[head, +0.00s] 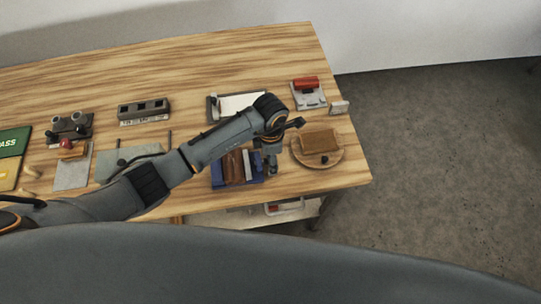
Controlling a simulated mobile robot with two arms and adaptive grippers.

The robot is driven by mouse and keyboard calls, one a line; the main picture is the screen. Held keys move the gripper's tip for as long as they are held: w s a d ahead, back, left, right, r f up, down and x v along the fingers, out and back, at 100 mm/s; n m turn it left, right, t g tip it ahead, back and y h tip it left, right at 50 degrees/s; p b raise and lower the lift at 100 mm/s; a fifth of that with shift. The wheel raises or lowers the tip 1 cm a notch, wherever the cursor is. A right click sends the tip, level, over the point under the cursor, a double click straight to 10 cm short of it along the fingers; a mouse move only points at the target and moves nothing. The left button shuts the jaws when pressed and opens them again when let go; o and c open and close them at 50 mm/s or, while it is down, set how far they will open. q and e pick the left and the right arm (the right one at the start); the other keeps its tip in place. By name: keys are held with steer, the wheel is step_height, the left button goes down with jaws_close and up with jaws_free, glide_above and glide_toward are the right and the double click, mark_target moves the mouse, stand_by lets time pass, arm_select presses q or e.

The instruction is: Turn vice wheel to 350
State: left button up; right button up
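A blue vice (218,181) stands near the front edge of the wooden table, with brown wooden pieces (235,166) between its blue sides. My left arm reaches in from the left, across the table and above the vice. My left gripper (272,168) points down at the vice's right end. It is small and partly covered by my own wrist, so I cannot tell whether its fingers are open or shut, or whether they touch anything. I cannot make out the vice wheel or any number on it. My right gripper is not in view.
Right of the gripper is a round wooden board (334,158) with a brown block (319,141). Behind stand a red-topped device (306,84), a small white sign (339,107) and a white-sheeted tray (240,103). A slotted dark block (143,108) stands further left. Bare table lies behind.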

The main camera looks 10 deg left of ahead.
arm_select(q)
steer(key=c, duration=1.2)
steer(key=shift+o, duration=0.2)
steer(key=shift+w+a+f+g+b, duration=0.15)
steer(key=shift+g+b, duration=0.15)
steer(key=shift+b, duration=0.4)
steer(key=g+b, duration=0.1)
steer(key=b, duration=0.2)
steer(key=g+h+b, duration=0.1)
steer(key=g+b, duration=0.1)
steer(key=b, duration=0.2)
steer(key=g+b, duration=0.2)
steer(key=b, duration=0.2)
steer(key=shift+w+f+h, duration=0.3)
steer(key=shift+w+h, duration=0.05)
steer(key=shift+h, duration=0.05)
steer(key=shift+r+g+b, duration=0.2)
steer(key=shift+g+b, duration=0.3)
steer(key=shift+b, duration=0.3)
steer(key=o, duration=1.2)
steer(key=shift+c, duration=0.2)
